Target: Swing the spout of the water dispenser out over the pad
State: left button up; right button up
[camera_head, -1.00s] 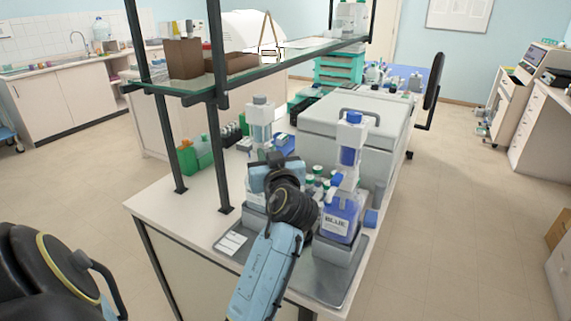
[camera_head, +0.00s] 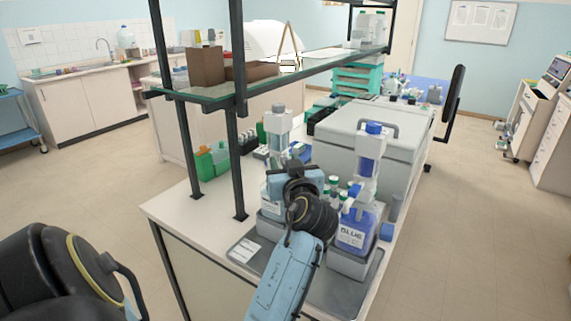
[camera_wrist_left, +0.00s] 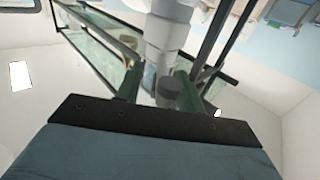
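The clear dispenser (camera_head: 278,126), with a grey-white top, stands at the left of the tray. Its bottle (camera_head: 271,196) has a white label that I cannot read, and my gripper partly hides it. A second dispenser (camera_head: 355,226), labelled BLUE, stands to its right. My left gripper (camera_head: 301,178) is in front of the clear dispenser. In the left wrist view its two dark green fingers (camera_wrist_left: 159,88) are apart. A grey cylinder (camera_wrist_left: 168,92) shows between them, below a white body (camera_wrist_left: 168,30). I cannot make out the spout or the pad clearly. My right gripper is out of view.
A grey tray (camera_head: 340,297) lies under the dispensers, with a white card (camera_head: 245,250) at its left. A large grey box machine (camera_head: 362,122) stands behind. A glass shelf (camera_head: 290,70) on dark posts overhangs the bench at left. Green containers (camera_head: 210,162) sit behind the posts.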

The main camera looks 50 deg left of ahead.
pick_arm(q)
jog(key=b+v, duration=0.2)
jog(key=v, duration=1.1)
jog(key=shift+b, duration=0.35)
jog(key=shift+s+d, duration=0.1)
